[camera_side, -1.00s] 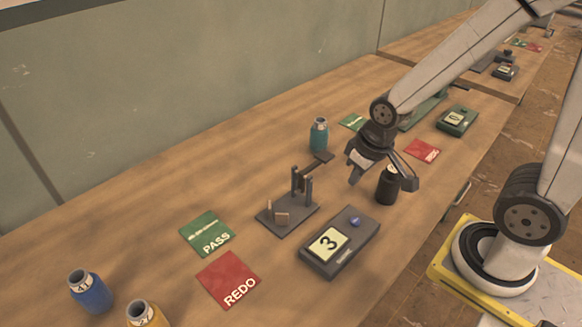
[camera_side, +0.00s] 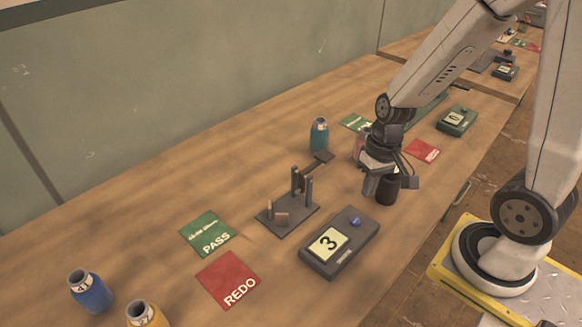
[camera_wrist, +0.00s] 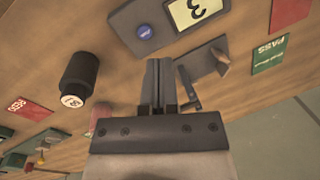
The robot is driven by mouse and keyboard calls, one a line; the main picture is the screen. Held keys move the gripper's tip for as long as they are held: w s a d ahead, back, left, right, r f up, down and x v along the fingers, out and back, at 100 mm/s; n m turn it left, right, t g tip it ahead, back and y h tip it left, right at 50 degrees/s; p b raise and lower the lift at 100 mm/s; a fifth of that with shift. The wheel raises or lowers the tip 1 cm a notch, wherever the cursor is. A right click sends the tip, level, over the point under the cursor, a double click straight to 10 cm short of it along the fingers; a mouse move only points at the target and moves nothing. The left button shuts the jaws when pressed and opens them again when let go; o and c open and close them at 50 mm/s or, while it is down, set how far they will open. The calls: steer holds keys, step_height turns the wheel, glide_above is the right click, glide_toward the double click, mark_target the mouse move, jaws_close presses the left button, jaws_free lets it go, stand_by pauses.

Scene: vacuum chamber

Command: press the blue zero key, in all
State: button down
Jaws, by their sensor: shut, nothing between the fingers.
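The blue zero key (camera_side: 355,222) is a small round button on the dark grey counter box (camera_side: 318,262), whose display reads 3. In the wrist view the blue key (camera_wrist: 144,31) is at the upper left of the fingertips, near the display (camera_wrist: 197,10). My gripper (camera_side: 383,190) is above the table, behind and to the right of the box in the side view, apart from the key. In the wrist view its fingers (camera_wrist: 160,64) are together with nothing between them.
A black bottle (camera_wrist: 78,78) stands close by my gripper. A dark stand with upright posts (camera_side: 288,214) is left of the box. A teal bottle (camera_side: 319,134) stands behind. Green PASS (camera_side: 208,233) and red REDO (camera_side: 229,279) cards lie at the left.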

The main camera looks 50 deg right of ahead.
mark_target(351, 222)
steer(key=shift+w+d+f+m+t+y, duration=0.35)
steer(key=shift+d+m+t+y, duration=0.1)
steer(key=shift+m+y, duration=0.85)
steer(key=shift+w+d+f+m+t+y, duration=0.35)
steer(key=shift+m+y, duration=0.6)
steer(key=shift+m, duration=0.6)
steer(key=shift+w+d+f+m+t+y, duration=0.2)
steer(key=shift+w+d+m+t+y, duration=0.25)
steer(key=shift+m+y, duration=0.85)
steer(key=shift+s+h, duration=0.1)
steer(key=shift+h, duration=0.15)
steer(key=shift+f, duration=4.4)
steer(key=shift+f, duration=0.85)
steer(key=shift+r, duration=0.85)
steer(key=shift+r, duration=0.1)
